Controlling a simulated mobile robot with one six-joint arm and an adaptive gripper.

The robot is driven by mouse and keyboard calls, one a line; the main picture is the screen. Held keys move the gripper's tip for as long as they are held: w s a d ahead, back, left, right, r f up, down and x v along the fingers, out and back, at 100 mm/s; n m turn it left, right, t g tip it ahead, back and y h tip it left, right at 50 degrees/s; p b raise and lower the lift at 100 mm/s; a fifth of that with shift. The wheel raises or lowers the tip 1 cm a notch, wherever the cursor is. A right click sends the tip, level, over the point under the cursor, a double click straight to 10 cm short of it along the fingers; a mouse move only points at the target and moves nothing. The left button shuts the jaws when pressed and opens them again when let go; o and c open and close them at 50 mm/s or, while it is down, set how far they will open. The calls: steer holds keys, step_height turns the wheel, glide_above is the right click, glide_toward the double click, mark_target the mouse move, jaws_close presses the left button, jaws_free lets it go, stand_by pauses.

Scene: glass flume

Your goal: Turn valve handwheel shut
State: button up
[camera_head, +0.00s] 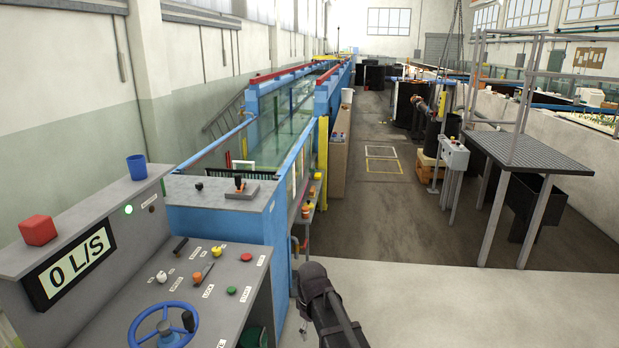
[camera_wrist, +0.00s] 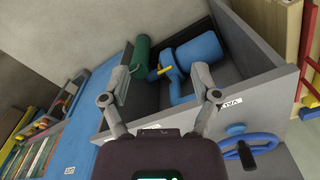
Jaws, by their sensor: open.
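The valve handwheel is a blue ring (camera_head: 160,305) with a dark knob, at the lower front of the grey control desk, cut by the bottom edge of the head view. In the wrist view a blue wheel rim (camera_wrist: 262,137) with a dark knob shows at lower right. My gripper (camera_wrist: 162,88) is open and empty, its two fingers spread apart in the wrist view. It is to the left of the wheel there, not touching it. In the head view my dark arm is at bottom centre, right of the desk; the fingers cannot be made out there.
The desk carries a "0 L/S" display (camera_head: 70,268), a red block (camera_head: 38,230), a blue cup (camera_head: 137,167) and several knobs. Beyond my fingers, a grey recess holds a green cylinder (camera_wrist: 140,57) and blue machinery (camera_wrist: 200,55). Open floor (camera_head: 385,210) lies beyond.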

steer(key=s+d+m, duration=0.5)
steer(key=d, duration=0.3)
steer(key=s+d+m, duration=0.5)
steer(key=d, duration=0.3)
steer(key=shift+d, duration=0.25)
